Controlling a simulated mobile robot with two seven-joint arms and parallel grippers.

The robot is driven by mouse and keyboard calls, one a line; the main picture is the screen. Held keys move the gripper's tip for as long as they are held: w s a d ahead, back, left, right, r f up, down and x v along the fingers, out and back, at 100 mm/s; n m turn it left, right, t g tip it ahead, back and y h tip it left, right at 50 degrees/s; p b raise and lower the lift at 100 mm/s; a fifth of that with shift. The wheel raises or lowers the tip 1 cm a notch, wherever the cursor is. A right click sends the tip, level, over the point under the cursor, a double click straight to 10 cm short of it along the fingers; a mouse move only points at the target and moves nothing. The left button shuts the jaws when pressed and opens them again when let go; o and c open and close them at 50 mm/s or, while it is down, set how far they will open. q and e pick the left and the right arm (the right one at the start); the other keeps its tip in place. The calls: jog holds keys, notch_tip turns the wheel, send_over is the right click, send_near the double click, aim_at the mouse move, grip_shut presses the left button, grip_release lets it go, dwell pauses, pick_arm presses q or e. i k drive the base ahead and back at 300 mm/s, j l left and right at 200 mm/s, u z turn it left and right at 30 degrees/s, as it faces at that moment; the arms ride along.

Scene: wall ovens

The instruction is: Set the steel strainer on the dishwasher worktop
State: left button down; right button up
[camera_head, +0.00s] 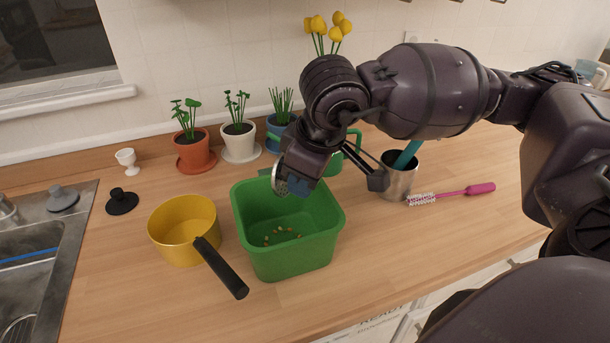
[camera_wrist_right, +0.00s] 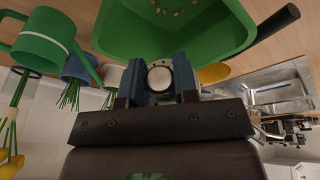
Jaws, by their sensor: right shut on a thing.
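The steel strainer (camera_wrist_right: 159,76) shows in the right wrist view as a small round silvery piece between my right fingers. In the head view only its rim (camera_head: 279,180) shows at the fingertips. My right gripper (camera_head: 287,183) is shut on it and holds it above the back left part of the green basin (camera_head: 290,252). The wooden worktop (camera_head: 420,245) runs across the head view, with a white appliance front below its front edge. My left gripper is not in view.
A yellow pan (camera_head: 184,230) stands left of the basin, its black handle pointing forward. A steel cup (camera_head: 397,178) and pink brush (camera_head: 465,193) are to the right. Potted plants (camera_head: 194,150) line the back. The sink (camera_head: 35,255) is far left.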

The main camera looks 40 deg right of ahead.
aim_at(116, 322)
jog(key=k, duration=1)
